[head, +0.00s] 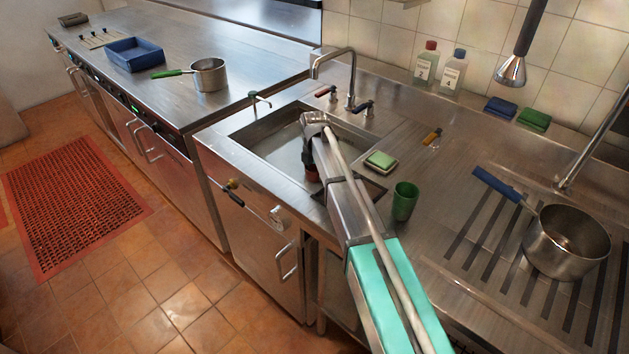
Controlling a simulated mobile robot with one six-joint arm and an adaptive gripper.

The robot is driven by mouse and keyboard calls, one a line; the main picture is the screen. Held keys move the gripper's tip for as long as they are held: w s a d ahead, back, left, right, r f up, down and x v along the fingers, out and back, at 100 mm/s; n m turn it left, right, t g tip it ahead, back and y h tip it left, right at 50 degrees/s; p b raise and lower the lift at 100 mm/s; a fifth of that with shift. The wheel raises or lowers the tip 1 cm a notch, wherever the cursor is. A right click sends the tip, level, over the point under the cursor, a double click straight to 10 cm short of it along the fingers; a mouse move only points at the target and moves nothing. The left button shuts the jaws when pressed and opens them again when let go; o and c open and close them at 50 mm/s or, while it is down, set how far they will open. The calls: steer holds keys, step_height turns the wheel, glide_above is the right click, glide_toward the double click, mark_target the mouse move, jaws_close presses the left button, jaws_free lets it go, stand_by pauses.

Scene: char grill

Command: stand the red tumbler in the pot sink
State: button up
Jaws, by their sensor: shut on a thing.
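My arm reaches over the pot sink (262,138), a steel basin with its rim and left part in view. My gripper (310,158) points down inside the basin's outline, mostly hidden behind my own arm. It is shut on the red tumbler (312,174), of which only a small dark red part shows below the arm. I cannot tell whether the tumbler touches the sink floor, or how upright it is.
A tall tap (350,78) stands behind the sink. A green tumbler (404,201) and a sponge (381,161) are right of it. A steel pot (567,243) sits on the ribbed drainboard. A saucepan (208,76) and blue tray (135,54) stand on the left counter.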

steer(key=shift+f+b, duration=0.95)
steer(key=shift+f, duration=0.35)
steer(key=shift+f, duration=0.15)
steer(key=o, duration=1.2)
step_height(320, 180, up, 12)
steer(key=p, duration=1.2)
steer(key=shift+r, duration=0.2)
